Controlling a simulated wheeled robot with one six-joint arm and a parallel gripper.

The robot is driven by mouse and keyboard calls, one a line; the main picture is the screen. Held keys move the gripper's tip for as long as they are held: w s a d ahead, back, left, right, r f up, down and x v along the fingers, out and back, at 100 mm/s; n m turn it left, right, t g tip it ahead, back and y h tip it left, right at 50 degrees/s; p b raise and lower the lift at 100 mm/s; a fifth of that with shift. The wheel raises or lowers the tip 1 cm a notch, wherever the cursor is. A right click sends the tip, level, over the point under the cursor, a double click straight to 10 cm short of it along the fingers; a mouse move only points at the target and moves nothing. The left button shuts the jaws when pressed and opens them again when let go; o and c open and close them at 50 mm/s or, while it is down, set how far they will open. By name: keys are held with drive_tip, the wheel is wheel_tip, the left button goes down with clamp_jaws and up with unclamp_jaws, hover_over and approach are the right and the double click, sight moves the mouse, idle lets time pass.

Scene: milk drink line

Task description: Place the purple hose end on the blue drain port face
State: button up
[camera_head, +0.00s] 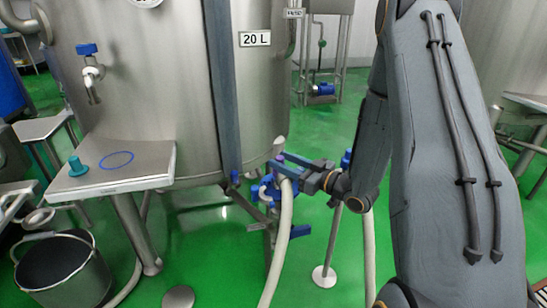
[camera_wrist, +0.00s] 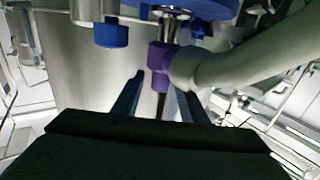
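The purple hose end (camera_wrist: 159,60) sits between the fingertips of my gripper (camera_wrist: 157,85) in the wrist view, with the pale hose (camera_wrist: 235,62) running off to the upper right. In the head view my gripper (camera_head: 288,165) is at the lower right of the steel tank, with a bit of purple showing at its tips and the hose (camera_head: 283,225) hanging down. Blue drain fittings (camera_head: 266,189) are just beyond it under the tank. A blue round part (camera_wrist: 203,8) and a steel stub lie close beyond the purple end. Whether they touch it is unclear.
The tank (camera_head: 150,110) marked 20 L fills the back left. A steel side table (camera_head: 135,160) bears a teal knob and a blue ring. A black bucket (camera_head: 65,270) stands lower left. A thin post on a round foot (camera_head: 324,276) stands right of the hose.

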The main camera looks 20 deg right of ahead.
drive_tip(key=v, duration=0.7)
idle(0.3)
